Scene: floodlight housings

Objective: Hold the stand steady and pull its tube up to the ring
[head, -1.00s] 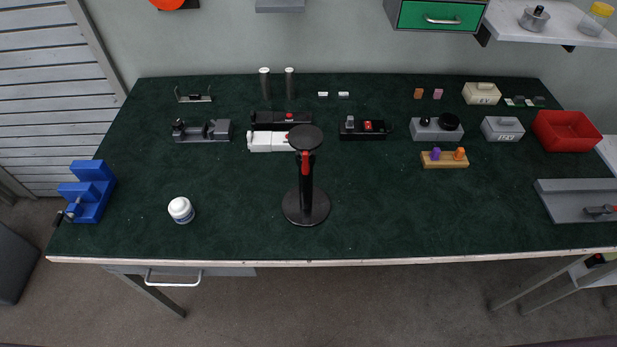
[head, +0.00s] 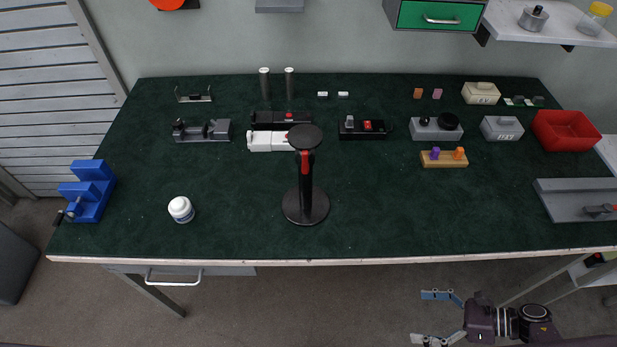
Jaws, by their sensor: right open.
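The black stand (head: 306,206) stands upright near the middle of the green table, on a round base. A dark tube (head: 305,183) rises from the base, with a red part (head: 305,160) near its upper end. A round black plate (head: 305,138) tops it. I cannot make out a separate ring. My right gripper (head: 432,317) is at the lower right, in front of the table edge and well away from the stand. Its two fingers are spread apart and hold nothing. My left gripper is not in view.
A white jar (head: 181,210) stands left of the stand, and a blue stepped block (head: 88,192) lies farther left. White (head: 269,141) and black devices lie behind the stand. A wooden block with pegs (head: 444,159) and a red bin (head: 566,130) are to the right. Table around the stand's front is clear.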

